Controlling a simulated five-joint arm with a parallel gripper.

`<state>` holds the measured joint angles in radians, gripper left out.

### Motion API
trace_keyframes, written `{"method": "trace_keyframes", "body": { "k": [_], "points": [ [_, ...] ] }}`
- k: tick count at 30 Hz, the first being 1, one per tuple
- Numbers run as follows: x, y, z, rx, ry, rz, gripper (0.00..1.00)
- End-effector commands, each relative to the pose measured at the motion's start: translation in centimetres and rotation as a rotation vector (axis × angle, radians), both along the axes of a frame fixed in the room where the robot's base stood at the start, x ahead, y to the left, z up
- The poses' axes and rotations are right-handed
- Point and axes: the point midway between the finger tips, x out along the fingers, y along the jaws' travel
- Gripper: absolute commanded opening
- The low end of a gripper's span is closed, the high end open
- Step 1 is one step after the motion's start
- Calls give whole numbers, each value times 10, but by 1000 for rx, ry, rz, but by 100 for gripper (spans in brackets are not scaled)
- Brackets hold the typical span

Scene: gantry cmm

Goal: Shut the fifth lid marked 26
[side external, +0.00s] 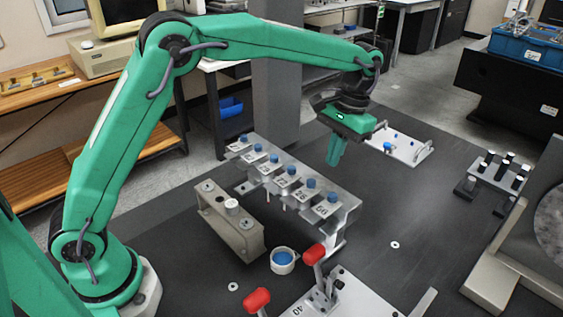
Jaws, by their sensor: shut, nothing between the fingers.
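A grey metal rack (345,215) holds a row of several small flat plates with blue knobs and small printed numbers. The numbers are too small to read surely, so I cannot tell which lid is marked 26. One blue-knobbed lid (311,184) sits second from the near right end, and another (332,198) is at that end. I cannot tell which lids are open or shut. My gripper (334,162) is shut and empty, pointing down above and behind the rack's right half, apart from the lids.
A beige block with a white knob (232,206) stands left of the rack. A white cup with blue inside (283,260) and red-handled clamps (314,254) are in front. A white tray (410,152) lies behind, and a peg block (490,178) stands right. The mat between is mostly clear.

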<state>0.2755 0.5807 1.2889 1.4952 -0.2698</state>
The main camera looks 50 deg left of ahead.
Motion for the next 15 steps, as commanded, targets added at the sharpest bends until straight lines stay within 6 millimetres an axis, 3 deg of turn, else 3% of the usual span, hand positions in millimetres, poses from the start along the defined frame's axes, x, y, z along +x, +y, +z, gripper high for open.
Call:
{"method": "trace_keyframes", "body": {
  "k": [15],
  "points": [
    [16, 0, 63, -2, -2, 1, 0]
  ]
}}
